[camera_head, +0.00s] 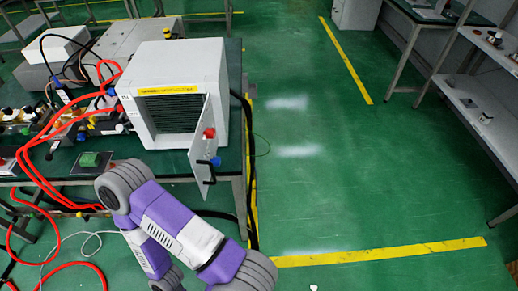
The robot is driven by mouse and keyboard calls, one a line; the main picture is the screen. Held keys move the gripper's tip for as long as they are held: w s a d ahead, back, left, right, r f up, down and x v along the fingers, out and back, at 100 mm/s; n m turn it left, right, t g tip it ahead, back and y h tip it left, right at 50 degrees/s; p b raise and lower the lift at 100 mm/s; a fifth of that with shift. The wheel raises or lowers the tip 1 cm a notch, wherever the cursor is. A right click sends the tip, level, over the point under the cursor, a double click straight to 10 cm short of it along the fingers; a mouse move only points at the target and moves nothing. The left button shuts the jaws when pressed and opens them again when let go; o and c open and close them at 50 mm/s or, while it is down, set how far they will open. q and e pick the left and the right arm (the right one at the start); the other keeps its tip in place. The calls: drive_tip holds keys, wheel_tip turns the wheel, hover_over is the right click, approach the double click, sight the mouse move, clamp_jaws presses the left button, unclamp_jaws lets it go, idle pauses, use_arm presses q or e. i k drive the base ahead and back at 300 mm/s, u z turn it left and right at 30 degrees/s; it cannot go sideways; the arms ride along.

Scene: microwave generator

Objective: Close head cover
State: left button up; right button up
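The white microwave generator box (205,58) stands on the green-topped bench at the left. Its front opening shows a dark ribbed interior (172,113). The head cover, a light grey panel (198,150), stands open at the right side of the opening, swung out toward me. It carries a red knob and a blue knob. A purple and grey arm of mine crosses the lower left, just below the cover; in the picture a gap shows between them. I cannot tell which arm it is. Neither gripper shows in this view.
Red hoses (45,180) and fittings crowd the bench left of the box and hang to the floor. A green button on a dark plate (90,160) lies before the box. The green floor (340,170) to the right is clear; shelves (480,95) stand at far right.

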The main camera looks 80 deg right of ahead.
sight(201, 152)
drive_tip(key=u, duration=0.05)
drive_tip(key=k, duration=0.25)
drive_tip(key=z, duration=2)
drive_tip(key=i, duration=0.5)
drive_tip(key=z, duration=0.1)
drive_tip(key=k, duration=1)
drive_tip(key=z, duration=1.55)
drive_tip(key=i, duration=1.35)
drive_tip(key=u, duration=1.75)
